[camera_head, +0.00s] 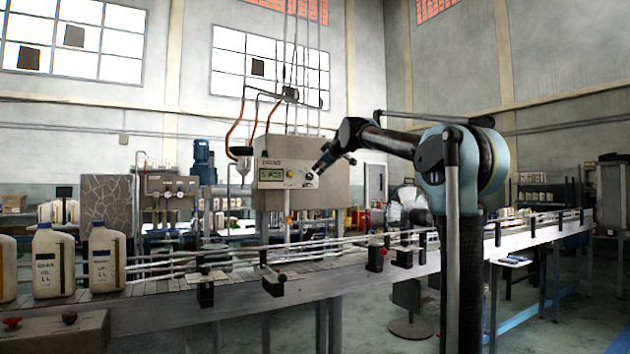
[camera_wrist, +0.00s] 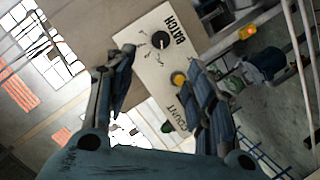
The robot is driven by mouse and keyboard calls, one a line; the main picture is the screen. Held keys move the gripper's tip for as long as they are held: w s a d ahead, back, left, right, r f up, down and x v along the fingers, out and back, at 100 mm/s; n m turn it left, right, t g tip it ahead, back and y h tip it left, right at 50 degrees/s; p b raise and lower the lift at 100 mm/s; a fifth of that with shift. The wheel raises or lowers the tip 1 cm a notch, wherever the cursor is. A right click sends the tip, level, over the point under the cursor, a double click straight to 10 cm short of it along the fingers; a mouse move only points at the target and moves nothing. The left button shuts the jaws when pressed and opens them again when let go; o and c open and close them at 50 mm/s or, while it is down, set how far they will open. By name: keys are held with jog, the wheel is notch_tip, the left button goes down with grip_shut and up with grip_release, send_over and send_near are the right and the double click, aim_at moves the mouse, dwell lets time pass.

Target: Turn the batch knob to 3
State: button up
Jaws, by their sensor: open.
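The batch knob (camera_wrist: 160,40) is a round black dial on a pale panel (camera_wrist: 147,72) in the wrist view, beside the word BATCH, with small marks around it. I cannot read which number it points to. A yellow button (camera_wrist: 179,79) sits on the same panel, near the word COUNT. My gripper (camera_wrist: 158,60) is open and empty, its two dark fingers apart, with the knob showing beyond the gap between the tips. In the head view my gripper (camera_head: 322,164) is close in front of the right part of the control box (camera_head: 335,188).
A conveyor (camera_head: 340,275) with side rails runs across in front of the box. Several pale oil bottles (camera_head: 53,262) stand on its left end. A small box with a red button (camera_head: 12,323) is at the lower left. Pipes rise above the control box.

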aim_at(311, 176)
jog(key=x, duration=1.4)
jog(key=shift+w+a+f, duration=0.1)
jog(key=shift+w+a, duration=0.15)
jog(key=shift+w, duration=0.05)
jog(key=c, duration=1.1)
